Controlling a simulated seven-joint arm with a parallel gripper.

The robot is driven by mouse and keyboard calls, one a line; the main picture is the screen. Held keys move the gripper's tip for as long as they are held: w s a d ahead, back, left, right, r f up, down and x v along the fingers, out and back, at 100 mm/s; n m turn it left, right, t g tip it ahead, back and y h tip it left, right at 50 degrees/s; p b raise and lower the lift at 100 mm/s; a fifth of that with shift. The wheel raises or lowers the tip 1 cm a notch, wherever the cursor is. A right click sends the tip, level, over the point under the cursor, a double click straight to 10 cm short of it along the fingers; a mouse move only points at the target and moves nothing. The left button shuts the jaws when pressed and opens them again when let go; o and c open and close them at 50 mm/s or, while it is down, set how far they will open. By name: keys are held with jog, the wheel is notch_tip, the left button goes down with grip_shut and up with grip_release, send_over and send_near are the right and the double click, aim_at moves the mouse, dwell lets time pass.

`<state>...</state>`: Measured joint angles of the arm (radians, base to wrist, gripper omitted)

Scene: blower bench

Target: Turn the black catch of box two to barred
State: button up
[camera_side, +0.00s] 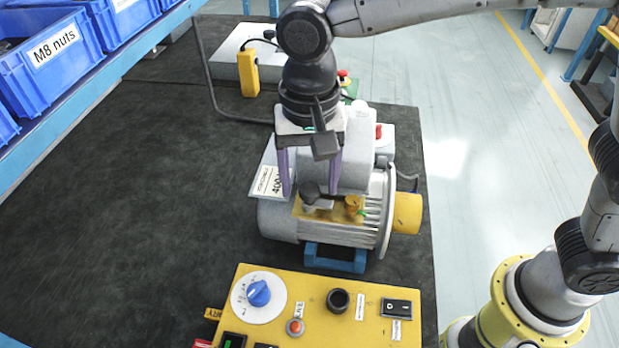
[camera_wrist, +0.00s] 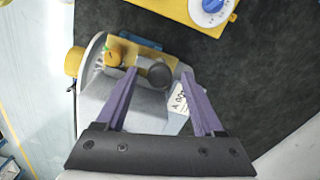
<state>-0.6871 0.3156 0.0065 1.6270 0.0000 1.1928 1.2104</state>
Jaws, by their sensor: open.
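A dark round-topped knob (camera_side: 309,190) stands on a yellow plate (camera_side: 336,212) on top of a grey finned motor (camera_side: 335,233). It looks like the black catch, but I can read no "two" or "barred" mark. It also shows in the wrist view as a dark grey disc (camera_wrist: 159,74). My gripper (camera_side: 310,190) points down with its purple fingers open, one on each side of the knob. In the wrist view the fingertips (camera_wrist: 160,72) flank the knob with small gaps showing; I cannot tell whether either touches. The knob's pointing direction is unclear.
A yellow knob (camera_side: 353,204) stands close right of the dark one. A white "400" label (camera_side: 268,182) lies on the motor's left side. A yellow control panel (camera_side: 335,290) with a blue dial is in front. Blue bins (camera_side: 57,52) line the left; the dark mat between is clear.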

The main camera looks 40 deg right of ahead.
jog(key=shift+f, duration=0.25)
grip_shut()
